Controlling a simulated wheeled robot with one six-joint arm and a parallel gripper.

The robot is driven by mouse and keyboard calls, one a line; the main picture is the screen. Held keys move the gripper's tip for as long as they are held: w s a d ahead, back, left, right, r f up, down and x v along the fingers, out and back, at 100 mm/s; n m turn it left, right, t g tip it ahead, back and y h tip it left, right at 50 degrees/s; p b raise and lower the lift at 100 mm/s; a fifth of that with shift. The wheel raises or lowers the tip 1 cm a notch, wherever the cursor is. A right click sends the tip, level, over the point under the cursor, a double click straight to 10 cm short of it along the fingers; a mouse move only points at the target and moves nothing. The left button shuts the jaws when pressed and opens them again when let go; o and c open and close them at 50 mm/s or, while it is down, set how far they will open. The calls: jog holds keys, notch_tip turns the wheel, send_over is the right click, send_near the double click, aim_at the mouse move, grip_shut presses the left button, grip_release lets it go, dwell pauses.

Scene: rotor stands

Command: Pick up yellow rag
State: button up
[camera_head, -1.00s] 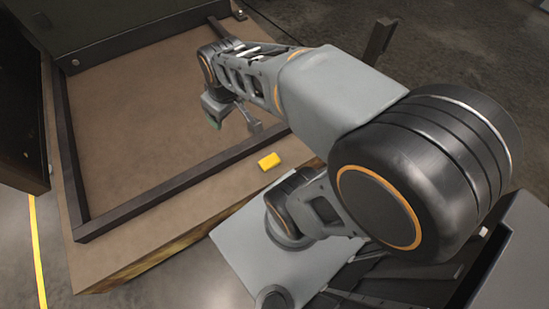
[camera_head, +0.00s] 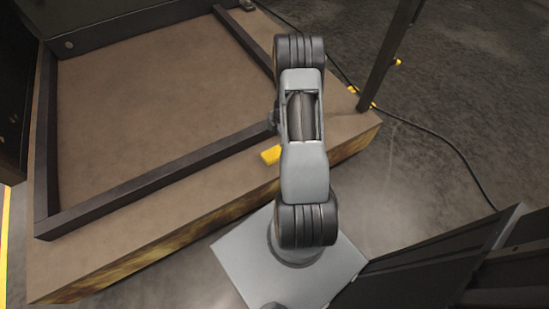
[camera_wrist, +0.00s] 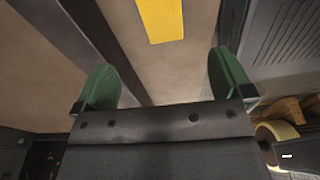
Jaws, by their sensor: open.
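The yellow rag (camera_head: 271,154) lies on the brown platform's front ledge in the head view, just outside the dark frame bar. My arm partly covers its right side. In the wrist view the rag (camera_wrist: 161,18) is a flat yellow rectangle at the top, cut off by the picture's edge. My gripper (camera_wrist: 163,78) shows there with two green fingers spread apart and nothing between them. The rag lies beyond the fingertips, roughly in line with the gap, and apart from them. In the head view the gripper is hidden behind my arm.
The brown platform (camera_head: 120,252) carries a raised dark frame (camera_head: 150,188) beside the rag. A dark upright post (camera_head: 388,58) stands at the platform's right corner. A black cable (camera_head: 440,140) runs over the grey floor at right.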

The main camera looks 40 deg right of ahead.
jog(key=b, duration=0.2)
send_over(275, 152)
notch_tip(275, 152, down, 8)
jog(key=shift+d+r, duration=0.1)
jog(key=shift+a+f+b, duration=0.2)
jog(key=shift+f+b, duration=0.55)
jog(key=shift+f, duration=1.85)
jog(key=shift+s, duration=0.1)
jog(key=c, duration=1)
